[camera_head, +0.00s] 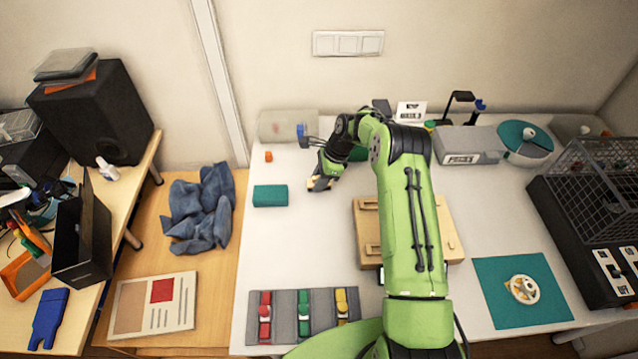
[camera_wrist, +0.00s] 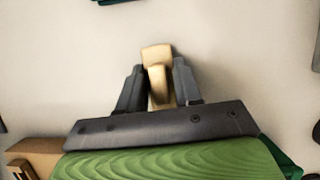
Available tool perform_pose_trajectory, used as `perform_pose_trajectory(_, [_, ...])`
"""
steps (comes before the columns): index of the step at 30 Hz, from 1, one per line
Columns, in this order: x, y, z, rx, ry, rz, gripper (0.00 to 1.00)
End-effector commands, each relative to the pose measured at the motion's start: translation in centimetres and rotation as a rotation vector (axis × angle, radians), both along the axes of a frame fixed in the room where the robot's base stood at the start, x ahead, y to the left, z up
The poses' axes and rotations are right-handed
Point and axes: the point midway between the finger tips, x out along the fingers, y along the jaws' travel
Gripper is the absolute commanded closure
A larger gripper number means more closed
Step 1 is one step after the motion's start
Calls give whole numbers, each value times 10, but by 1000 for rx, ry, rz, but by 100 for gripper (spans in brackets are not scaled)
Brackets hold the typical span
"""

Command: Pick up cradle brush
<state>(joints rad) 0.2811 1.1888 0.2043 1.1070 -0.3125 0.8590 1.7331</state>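A small tan wooden piece, which I take to be the cradle brush (camera_wrist: 157,58), stands between the two dark fingers of my gripper (camera_wrist: 158,82) in the wrist view. The fingers lie close against both its sides and look shut on it. In the head view my gripper (camera_head: 321,184) is low over the white table, left of the middle, with a bit of the tan piece showing at its tips. The fingers and wrist hide part of the brush. I cannot tell whether it touches the table.
A teal block (camera_head: 270,195) lies left of my gripper. A wooden tray (camera_head: 367,232) is partly behind my arm. A grey strip (camera_head: 284,328) with coloured clips lies at the front. A clear cylinder (camera_head: 280,126) lies at the back. The table between block and strip is clear.

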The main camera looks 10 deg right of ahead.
Motion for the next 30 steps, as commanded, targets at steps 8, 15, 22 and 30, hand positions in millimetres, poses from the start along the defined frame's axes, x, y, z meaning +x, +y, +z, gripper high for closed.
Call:
perform_pose_trajectory(8, [0,0,0,0,0,0,97])
perform_pose_trajectory(15, [1,0,17,-1,-4,-1,97])
perform_pose_trajectory(22, [1,0,76,0,-4,-1,97])
perform_pose_trajectory(30, [0,0,101,0,1,0,97])
